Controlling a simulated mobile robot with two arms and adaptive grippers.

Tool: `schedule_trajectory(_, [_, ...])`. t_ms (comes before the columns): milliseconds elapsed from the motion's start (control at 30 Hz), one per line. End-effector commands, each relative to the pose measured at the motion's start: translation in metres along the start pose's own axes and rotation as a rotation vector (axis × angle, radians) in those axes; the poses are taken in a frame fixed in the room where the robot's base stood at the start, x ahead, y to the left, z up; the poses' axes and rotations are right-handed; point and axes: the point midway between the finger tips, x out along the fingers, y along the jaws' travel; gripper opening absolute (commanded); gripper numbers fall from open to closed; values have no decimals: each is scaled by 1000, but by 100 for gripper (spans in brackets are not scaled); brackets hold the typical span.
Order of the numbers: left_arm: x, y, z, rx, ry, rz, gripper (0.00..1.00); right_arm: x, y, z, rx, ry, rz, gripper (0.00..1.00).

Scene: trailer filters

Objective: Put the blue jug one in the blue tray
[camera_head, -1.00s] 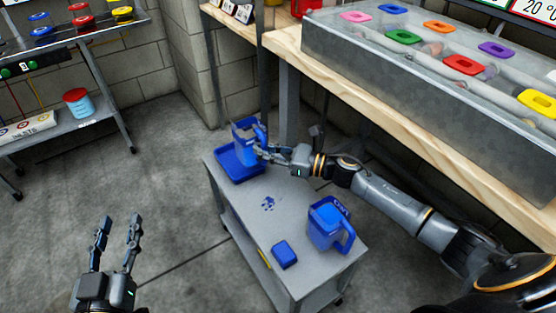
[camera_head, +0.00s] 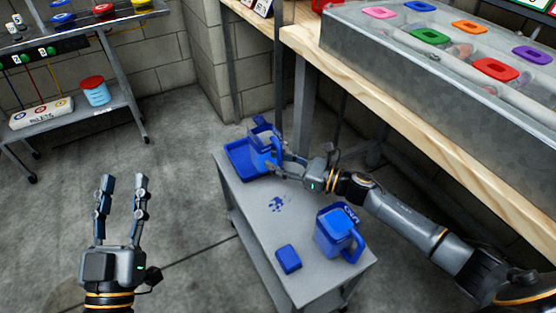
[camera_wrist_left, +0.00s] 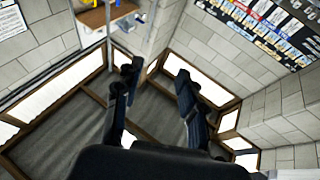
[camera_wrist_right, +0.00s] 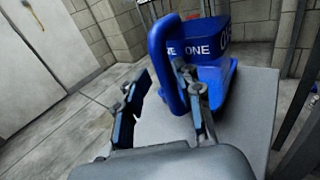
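The blue jug one (camera_head: 262,150), marked "ONE" in the right wrist view (camera_wrist_right: 213,45), stands at the right part of the blue tray (camera_head: 236,158) on the far end of a grey cart. I cannot tell whether its base rests fully on the tray floor. My right gripper (camera_head: 280,163) is at the jug's handle. In the right wrist view its fingers (camera_wrist_right: 160,88) are spread, with the handle loop between them, close to the right finger and apart from the left. My left gripper (camera_head: 122,182) is open and empty, away from the cart at left.
A second blue jug (camera_head: 332,238) and a small blue block (camera_head: 288,259) sit on the near half of the cart (camera_head: 255,222). A wooden bench (camera_head: 400,125) with a metal basin stands to the right. A shelf cart (camera_head: 70,125) stands at left. The floor between is clear.

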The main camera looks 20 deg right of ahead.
Motion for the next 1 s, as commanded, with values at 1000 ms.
schedule_trajectory(1000, [-6, 6, -46, -11, 267, 12, 40, -116, 0, 0, -1, -1, 0, 36])
